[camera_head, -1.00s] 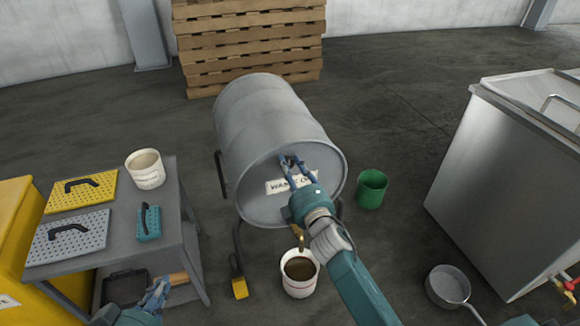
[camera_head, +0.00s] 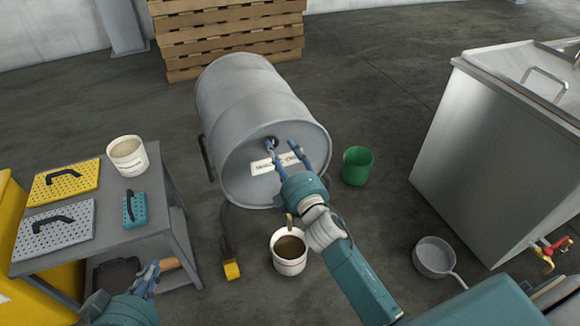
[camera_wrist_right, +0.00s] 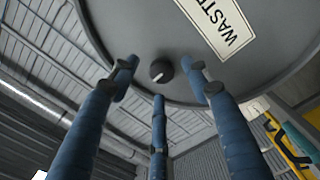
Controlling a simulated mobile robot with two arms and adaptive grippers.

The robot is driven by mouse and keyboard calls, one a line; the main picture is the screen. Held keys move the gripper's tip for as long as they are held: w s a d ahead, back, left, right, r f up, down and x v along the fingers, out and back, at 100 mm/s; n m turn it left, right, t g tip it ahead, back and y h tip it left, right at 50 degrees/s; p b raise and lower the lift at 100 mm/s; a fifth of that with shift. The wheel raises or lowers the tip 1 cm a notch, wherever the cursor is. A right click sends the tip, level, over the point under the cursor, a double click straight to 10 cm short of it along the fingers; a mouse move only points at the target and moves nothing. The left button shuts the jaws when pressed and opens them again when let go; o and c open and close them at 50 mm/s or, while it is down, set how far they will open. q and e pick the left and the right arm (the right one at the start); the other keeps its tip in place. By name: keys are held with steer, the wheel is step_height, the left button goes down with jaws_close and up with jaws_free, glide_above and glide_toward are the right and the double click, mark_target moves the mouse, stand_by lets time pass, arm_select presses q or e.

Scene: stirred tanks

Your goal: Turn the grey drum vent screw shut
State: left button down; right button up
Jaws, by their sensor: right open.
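The grey drum (camera_head: 255,95) lies on its side on a stand, its round end with a white "WASTE" label (camera_head: 277,163) facing me. The vent screw is a small dark knob (camera_head: 271,141) above the label. In the right wrist view the knob (camera_wrist_right: 161,71) shows whole, with a white mark on its face. My right gripper (camera_head: 285,150) is open in front of the drum end. Its three blue fingers (camera_wrist_right: 163,82) are spread around the knob's line of sight, apart from it. My left gripper (camera_head: 148,279) is low by the cart; its opening is unclear.
A white bucket of dark liquid (camera_head: 289,266) stands below the drum's brass tap (camera_head: 289,225). A green bucket (camera_head: 357,166) and steel tank (camera_head: 490,140) are right. The cart (camera_head: 160,205) at left holds a white tub (camera_head: 128,157). A saucepan (camera_head: 434,257) lies on the floor.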

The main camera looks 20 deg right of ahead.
steer(key=s, duration=0.8)
steer(key=shift+s+d, duration=0.25)
steer(key=shift+s, duration=0.15)
